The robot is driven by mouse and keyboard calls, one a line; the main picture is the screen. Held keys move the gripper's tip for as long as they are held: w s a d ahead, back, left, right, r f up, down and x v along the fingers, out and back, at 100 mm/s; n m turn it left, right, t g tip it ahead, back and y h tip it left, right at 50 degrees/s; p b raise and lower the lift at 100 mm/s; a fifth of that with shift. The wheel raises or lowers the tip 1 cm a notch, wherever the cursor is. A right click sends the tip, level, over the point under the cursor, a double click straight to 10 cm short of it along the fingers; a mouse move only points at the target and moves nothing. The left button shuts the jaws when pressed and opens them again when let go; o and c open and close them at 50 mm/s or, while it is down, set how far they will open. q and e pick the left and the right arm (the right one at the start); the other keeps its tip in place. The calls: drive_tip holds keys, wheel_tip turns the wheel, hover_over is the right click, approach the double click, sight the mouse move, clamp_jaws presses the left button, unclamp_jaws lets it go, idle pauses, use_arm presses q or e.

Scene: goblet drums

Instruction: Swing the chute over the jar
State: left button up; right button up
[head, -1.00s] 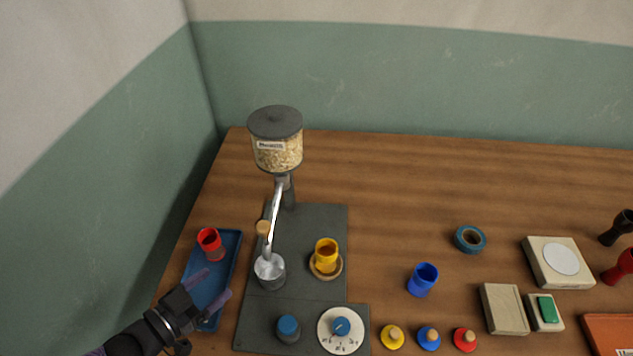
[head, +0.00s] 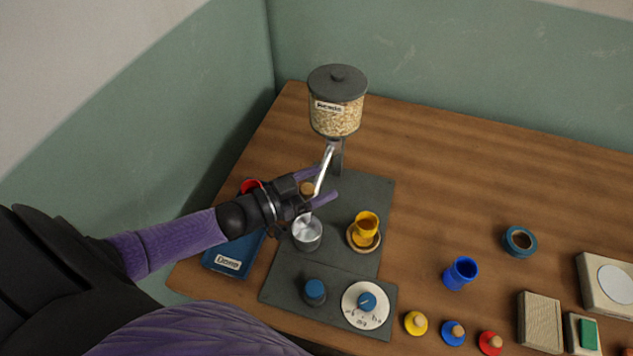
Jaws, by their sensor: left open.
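The chute (head: 326,166) is a silver tube slanting down from under the grain hopper (head: 337,112). Its lower end is over a grey metal cup (head: 307,236), and a small wooden knob (head: 307,188) shows on its side. A yellow goblet-shaped jar (head: 366,224) stands upright on a round wooden coaster (head: 361,246), right of the metal cup. My left gripper (head: 326,183) is open, with its purple fingers either side of the chute near the knob in this view. I cannot tell whether they touch it. My right gripper is out of view.
A dark grey base (head: 345,277) carries a blue knob (head: 315,291) and a white dial (head: 366,303). A blue tray (head: 229,261) with a mostly hidden red cup (head: 250,185) lies left. A blue goblet (head: 460,272) and several coloured pegs stand right. The back right is clear.

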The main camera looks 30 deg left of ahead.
use_arm(q)
clamp_jaws()
idle(1.3)
